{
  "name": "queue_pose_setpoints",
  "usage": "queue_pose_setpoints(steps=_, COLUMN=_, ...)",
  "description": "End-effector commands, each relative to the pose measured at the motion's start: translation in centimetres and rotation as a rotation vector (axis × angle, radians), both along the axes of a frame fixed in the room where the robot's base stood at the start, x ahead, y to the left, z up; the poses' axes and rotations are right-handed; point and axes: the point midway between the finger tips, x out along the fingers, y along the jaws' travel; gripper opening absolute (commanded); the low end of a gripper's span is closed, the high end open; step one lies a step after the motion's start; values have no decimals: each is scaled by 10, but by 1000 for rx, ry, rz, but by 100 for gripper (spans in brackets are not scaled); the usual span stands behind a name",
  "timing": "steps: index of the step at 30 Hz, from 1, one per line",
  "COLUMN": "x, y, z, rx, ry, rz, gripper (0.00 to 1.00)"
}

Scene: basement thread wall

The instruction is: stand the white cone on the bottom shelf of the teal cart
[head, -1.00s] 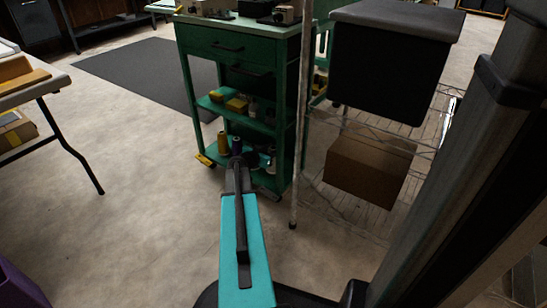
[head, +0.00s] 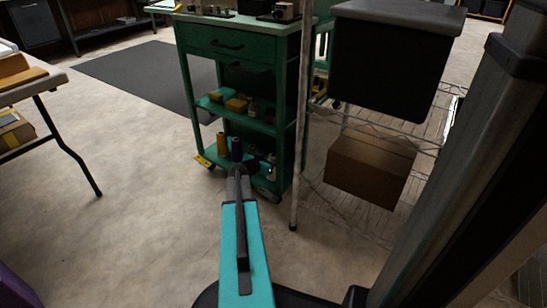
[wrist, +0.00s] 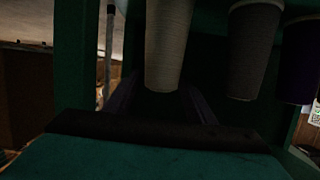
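The teal cart (head: 190,95) stands ahead, its bottom shelf (head: 208,153) low to the floor. My gripper (head: 240,168) is at the front of that shelf. In the dark wrist view, a pale grey-white cone (wrist: 168,40) hangs wide end up in the picture, between my two fingers (wrist: 160,102). I cannot tell whether they touch it. A darker grey cone (wrist: 252,50) and a purple cone (wrist: 302,60) are to its right. In the head view a yellow cone (head: 222,142) and a dark blue cone (head: 236,148) stand on the bottom shelf. The white cone is not clear there.
A pale upright post (head: 299,130) stands close to the cart's right side. Right of it is a wire rack with a black bin (head: 385,65) and a cardboard box (head: 370,170). A folding table (head: 35,85) is at the left. Floor between table and cart is clear.

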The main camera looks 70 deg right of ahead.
Motion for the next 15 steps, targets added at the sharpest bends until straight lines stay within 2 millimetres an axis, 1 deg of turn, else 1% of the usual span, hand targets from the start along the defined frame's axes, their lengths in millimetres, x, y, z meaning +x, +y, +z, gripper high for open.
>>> queue_pose_setpoints(steps=12, x=0, y=0, z=3, rx=-1, ry=0, rz=0, gripper=53)
queue_pose_setpoints(steps=15, x=1, y=5, z=4, rx=0, ry=1, rz=0, gripper=53)
